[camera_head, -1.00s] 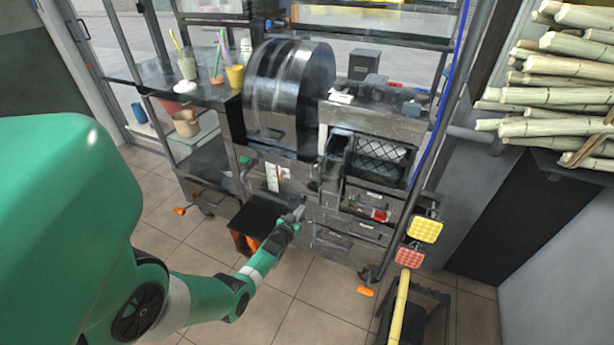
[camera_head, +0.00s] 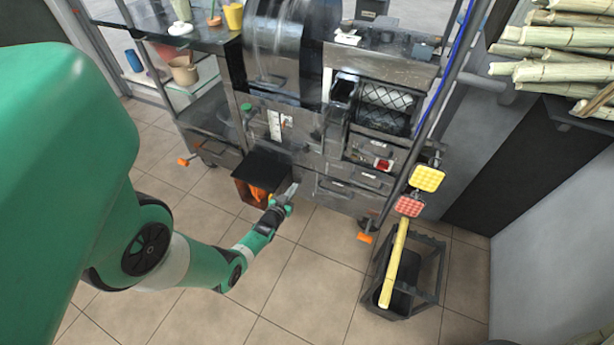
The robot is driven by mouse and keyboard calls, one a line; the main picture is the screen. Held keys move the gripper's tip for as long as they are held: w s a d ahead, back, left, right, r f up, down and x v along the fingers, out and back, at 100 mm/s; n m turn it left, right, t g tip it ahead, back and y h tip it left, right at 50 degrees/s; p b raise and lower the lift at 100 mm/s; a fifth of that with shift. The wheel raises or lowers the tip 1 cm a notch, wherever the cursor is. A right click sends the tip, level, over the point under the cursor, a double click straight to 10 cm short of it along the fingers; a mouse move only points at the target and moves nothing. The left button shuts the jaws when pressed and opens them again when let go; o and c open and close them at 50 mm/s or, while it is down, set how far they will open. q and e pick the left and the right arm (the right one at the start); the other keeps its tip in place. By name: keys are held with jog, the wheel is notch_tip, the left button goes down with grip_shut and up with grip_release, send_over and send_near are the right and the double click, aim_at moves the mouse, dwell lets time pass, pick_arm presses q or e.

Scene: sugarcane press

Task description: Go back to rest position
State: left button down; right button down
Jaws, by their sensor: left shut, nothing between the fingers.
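My left arm comes in from the left. Its gripper (camera_head: 291,191) is shut and empty, low in front of the sugarcane press (camera_head: 285,90) and just right of an orange-lit box with a dark top (camera_head: 262,172). I cannot tell whether the fingertips touch the press front. My right gripper is not in view.
A dark bin (camera_head: 412,285) with a cane stalk (camera_head: 395,265) leaning in it stands on the floor at the right. Yellow (camera_head: 428,178) and red (camera_head: 408,206) pads sit above it. Stacked canes (camera_head: 560,50) lie on a shelf at upper right. Tiled floor (camera_head: 290,290) is clear in front.

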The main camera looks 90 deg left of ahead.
pick_arm(q)
jog(key=shift+s+d+f, duration=0.25)
jog(key=shift+d+f, duration=0.15)
jog(key=shift+d, duration=0.05)
